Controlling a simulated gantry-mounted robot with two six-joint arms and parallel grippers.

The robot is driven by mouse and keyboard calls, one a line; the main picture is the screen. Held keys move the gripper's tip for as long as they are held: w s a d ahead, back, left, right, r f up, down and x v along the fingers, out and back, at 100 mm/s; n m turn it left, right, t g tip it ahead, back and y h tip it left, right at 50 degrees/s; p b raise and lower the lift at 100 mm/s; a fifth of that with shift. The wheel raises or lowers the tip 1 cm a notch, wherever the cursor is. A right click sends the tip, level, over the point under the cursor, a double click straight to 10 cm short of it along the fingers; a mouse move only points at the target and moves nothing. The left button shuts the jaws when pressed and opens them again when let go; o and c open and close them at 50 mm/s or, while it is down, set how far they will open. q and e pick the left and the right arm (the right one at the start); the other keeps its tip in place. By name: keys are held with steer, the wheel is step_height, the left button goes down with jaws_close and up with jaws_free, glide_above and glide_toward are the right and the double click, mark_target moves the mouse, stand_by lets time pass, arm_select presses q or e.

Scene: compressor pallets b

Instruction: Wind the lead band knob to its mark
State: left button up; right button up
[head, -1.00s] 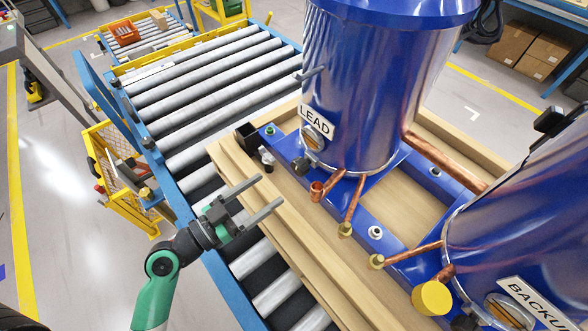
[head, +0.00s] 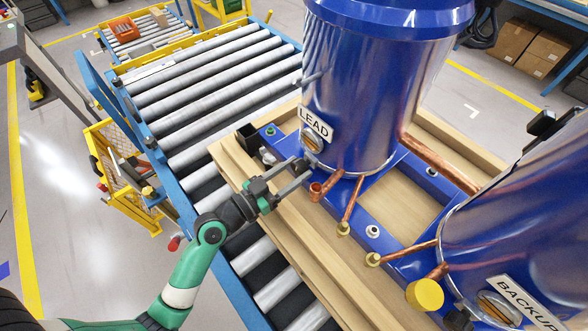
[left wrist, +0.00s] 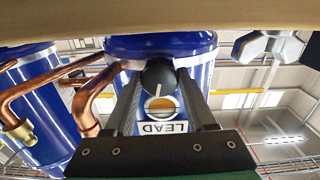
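The lead tank (head: 350,95) is a blue cylinder with a LEAD label (head: 316,124). Its round band gauge with an orange face (head: 312,142) sits just below the label. The left wrist view, upside down, shows the black band knob (left wrist: 158,74) with a white pointer line, beside the orange-faced dial (left wrist: 162,106). My left gripper (head: 306,168) is open at the lead tank's front, its fingers pointing at the knob. In the left wrist view its fingertips (left wrist: 160,80) lie on either side of the knob; contact cannot be told. The mark is not clearly made out.
Copper pipe stubs (head: 318,191) stick out close right of my left gripper. The backup tank (head: 520,220) with a yellow cap (head: 425,296) stands at the right. A wooden pallet (head: 280,235) lies on the roller conveyor (head: 210,85). A black box (head: 247,137) is nearby.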

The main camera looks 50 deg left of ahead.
arm_select(q)
jaws_close()
steer(key=shift+n, duration=1.4)
steer(key=o, duration=0.7)
jaws_free()
steer(key=shift+c, duration=0.2)
steer(key=shift+s, duration=0.1)
